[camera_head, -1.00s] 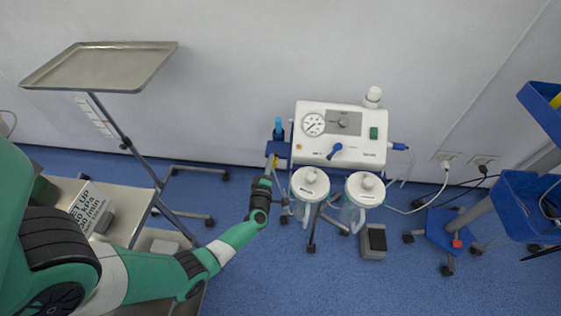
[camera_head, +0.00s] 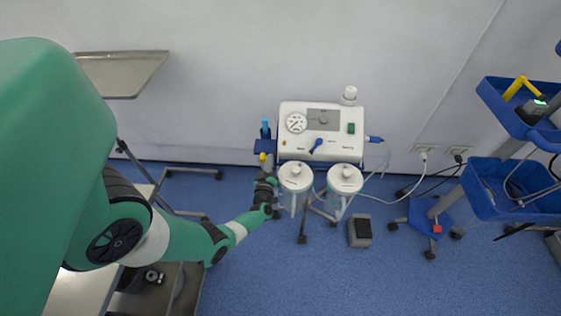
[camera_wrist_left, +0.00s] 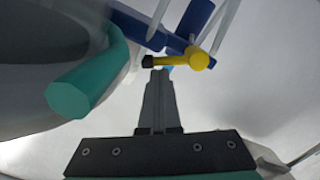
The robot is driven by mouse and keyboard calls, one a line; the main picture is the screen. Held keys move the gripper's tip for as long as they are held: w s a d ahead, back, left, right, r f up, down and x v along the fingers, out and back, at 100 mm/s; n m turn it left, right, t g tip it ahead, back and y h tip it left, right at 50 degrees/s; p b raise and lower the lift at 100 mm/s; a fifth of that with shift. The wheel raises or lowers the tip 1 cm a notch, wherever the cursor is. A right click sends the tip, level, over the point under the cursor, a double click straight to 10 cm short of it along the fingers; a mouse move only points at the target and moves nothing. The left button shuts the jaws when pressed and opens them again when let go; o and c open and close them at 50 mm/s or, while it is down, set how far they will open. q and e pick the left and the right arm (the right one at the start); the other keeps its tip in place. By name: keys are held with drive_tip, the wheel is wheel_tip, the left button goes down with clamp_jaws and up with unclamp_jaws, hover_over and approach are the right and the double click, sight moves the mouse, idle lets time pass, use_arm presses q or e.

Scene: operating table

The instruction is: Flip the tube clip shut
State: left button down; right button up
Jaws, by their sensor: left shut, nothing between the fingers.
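The likely tube clip is a yellow lever with a black end (camera_wrist_left: 185,61) on a blue bracket (camera_wrist_left: 185,25). It lies crosswise just beyond my fingertips in the left wrist view. A small yellow part (camera_head: 263,157) also shows at the left side of the suction unit (camera_head: 320,133) in the head view. My left gripper (camera_head: 267,163) is at that side, next to the left jar (camera_head: 296,178). In the wrist view its fingers (camera_wrist_left: 158,78) are shut and empty, tips close below the black end; I cannot tell whether they touch. My right gripper is not in view.
A second white-lidded jar (camera_head: 344,180) hangs beside the first. A grey foot pedal (camera_head: 360,230) lies on the blue floor. A metal tray (camera_head: 125,72) is at upper left, and a cart with blue bins (camera_head: 510,190) at right. A green rounded part (camera_wrist_left: 85,85) is close left of my fingers.

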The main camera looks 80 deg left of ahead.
use_arm(q)
drive_tip(key=shift+w+f, duration=0.2)
drive_tip(key=shift+f, duration=0.05)
idle(0.3)
drive_tip(key=shift+r, duration=0.1)
drive_tip(key=s+d+r+p, duration=0.1)
drive_tip(key=d+r+p, duration=0.1)
drive_tip(key=d, duration=0.3)
drive_tip(key=s+d+r+p, duration=0.2)
drive_tip(key=d+p, duration=0.3)
drive_tip(key=shift+s+d, duration=0.25)
idle(0.4)
